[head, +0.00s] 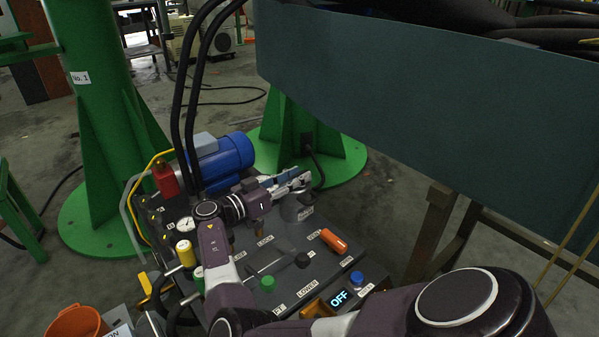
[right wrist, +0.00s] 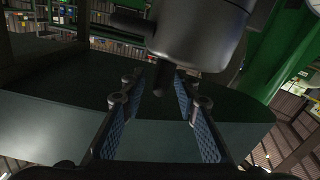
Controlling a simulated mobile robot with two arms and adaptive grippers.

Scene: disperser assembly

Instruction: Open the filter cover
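The filter (head: 293,213) is a dark grey round housing on the machine's top panel, next to a small label. My right gripper (head: 303,181) is directly above and beside it and hides part of its top. In the right wrist view a large dark cylindrical body, which looks like the filter with its cover (right wrist: 200,35), fills the upper middle. A short dark stub on it points down between the fingertips of my right gripper (right wrist: 160,103). The fingers, with blue pads, are apart, with gaps beside the stub. My left gripper is not in view.
The panel carries an orange-handled lever (head: 334,241), a blue knob (head: 356,278), a green knob (head: 267,283) and an OFF display (head: 340,299). A blue motor (head: 222,158) stands behind. A large dark teal beam (head: 430,105) overhangs at right. Black hoses rise near my wrist.

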